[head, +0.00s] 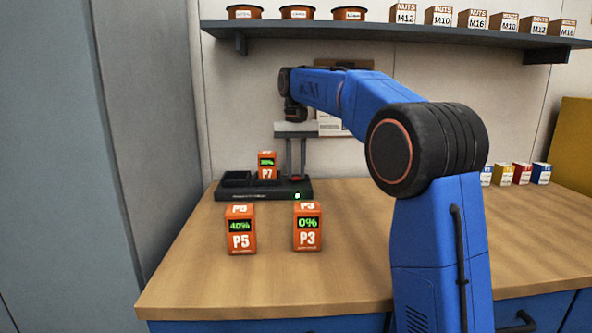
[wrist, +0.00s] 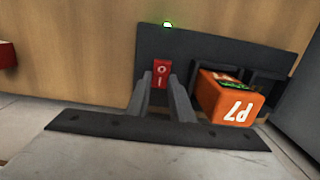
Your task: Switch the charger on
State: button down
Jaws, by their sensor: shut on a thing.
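The dark charger (head: 245,193) stands at the back of the bench; it also fills the middle of the wrist view (wrist: 215,45). Its red rocker switch (wrist: 162,70), marked O and I, sits beside the bays and shows as a small red patch in the head view (head: 297,178). A green light (wrist: 167,24) glows on the charger. My gripper (wrist: 161,85) is down at the switch, its two fingers shut on it from both sides. Orange battery P7 (wrist: 232,98) stands in a charger bay; it also shows in the head view (head: 267,165). Another bay (head: 236,178) is empty.
Battery P5 (head: 240,230), reading 40%, and battery P3 (head: 308,228), reading 0%, stand in front of the charger. A shelf (head: 380,32) with spools and nut boxes hangs above. Small coloured boxes (head: 521,173) stand at right. The bench front (head: 270,290) is clear.

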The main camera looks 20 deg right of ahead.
aim_at(296, 177)
jog(key=c, duration=1.6)
grip_release()
jog(key=shift+o, duration=0.2)
jog(key=shift+r, duration=0.1)
jog(key=r, duration=0.6)
jog(key=shift+w+r, duration=0.1)
jog(key=shift+w, duration=0.1)
jog(key=shift+r, duration=0.55)
